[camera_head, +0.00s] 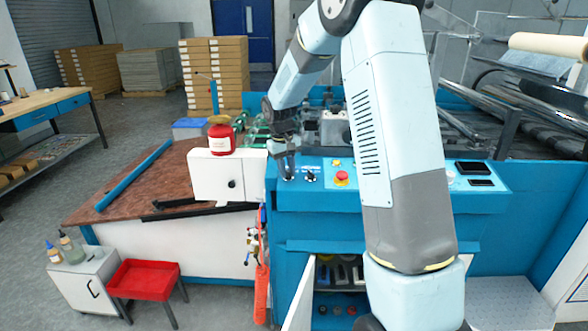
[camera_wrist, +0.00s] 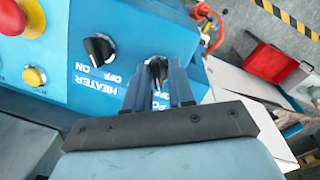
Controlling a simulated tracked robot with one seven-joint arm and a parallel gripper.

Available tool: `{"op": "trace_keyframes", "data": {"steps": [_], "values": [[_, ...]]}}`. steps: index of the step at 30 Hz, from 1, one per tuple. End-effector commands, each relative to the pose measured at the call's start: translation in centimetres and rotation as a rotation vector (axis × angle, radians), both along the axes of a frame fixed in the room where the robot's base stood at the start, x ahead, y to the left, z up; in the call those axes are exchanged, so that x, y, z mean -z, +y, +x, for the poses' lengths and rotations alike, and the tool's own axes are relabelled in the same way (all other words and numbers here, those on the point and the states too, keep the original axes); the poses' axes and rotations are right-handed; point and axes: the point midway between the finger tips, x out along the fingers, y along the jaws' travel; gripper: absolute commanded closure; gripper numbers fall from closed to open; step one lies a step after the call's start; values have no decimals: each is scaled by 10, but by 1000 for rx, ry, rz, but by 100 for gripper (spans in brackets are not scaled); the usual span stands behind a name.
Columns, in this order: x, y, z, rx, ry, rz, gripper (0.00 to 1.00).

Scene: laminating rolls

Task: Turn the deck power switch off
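The blue control panel (camera_head: 400,195) carries the switches. In the wrist view a black rotary knob (camera_wrist: 157,66) with a white pointer mark sits on the panel at my fingertips. In the head view my gripper (camera_head: 287,165) is down at the panel's left end and hides much of this knob.
The black heater knob (camera_wrist: 99,49), marked ON and OFF, is close beside it. A red emergency button (camera_head: 342,177) and yellow button (camera_wrist: 34,76) lie further along the panel. A white box (camera_head: 212,180) with a red canister (camera_head: 221,140) stands left of my gripper.

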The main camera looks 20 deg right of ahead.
Motion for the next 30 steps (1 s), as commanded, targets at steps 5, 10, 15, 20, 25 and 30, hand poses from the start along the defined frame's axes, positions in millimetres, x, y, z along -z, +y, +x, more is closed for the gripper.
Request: {"op": "trace_keyframes", "data": {"steps": [5, 10, 15, 20, 25, 30], "values": [[4, -7, -3, 9, 12, -6, 64], [-17, -3, -2, 7, 5, -4, 64], [-51, 2, -3, 4, 0, -3, 64], [-83, 7, -5, 3, -3, -1, 64], [-113, 11, -7, 3, -3, -1, 64], [-130, 13, -8, 2, -2, -2, 64]]}}
